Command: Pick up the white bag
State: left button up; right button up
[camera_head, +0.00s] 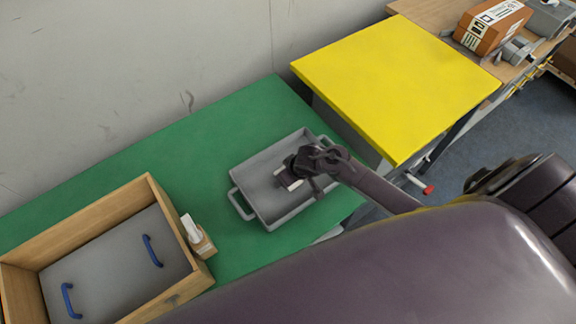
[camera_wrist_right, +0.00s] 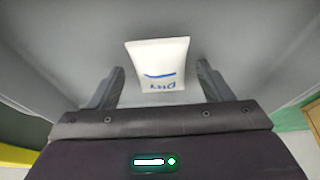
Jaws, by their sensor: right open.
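The white bag (camera_wrist_right: 160,62) has blue marks on it and lies in a grey tray. In the right wrist view it sits between and a little beyond the two fingers of my right gripper (camera_wrist_right: 160,82), which are spread apart. I see no finger closed on it. In the head view my right gripper (camera_head: 285,178) is down inside the grey tray (camera_head: 245,172), and a small white patch shows beside it. The arm hides part of the tray. My left gripper is out of view.
The tray stands on a green table (camera_head: 190,150). A wooden box (camera_head: 150,195) with a grey board and blue handles is at left, with a small white-and-tan device (camera_head: 203,243) beside it. A yellow table (camera_head: 390,80) and an orange-brown box (camera_head: 488,30) are at right.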

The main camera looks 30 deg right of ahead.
jog(key=c, duration=1.1)
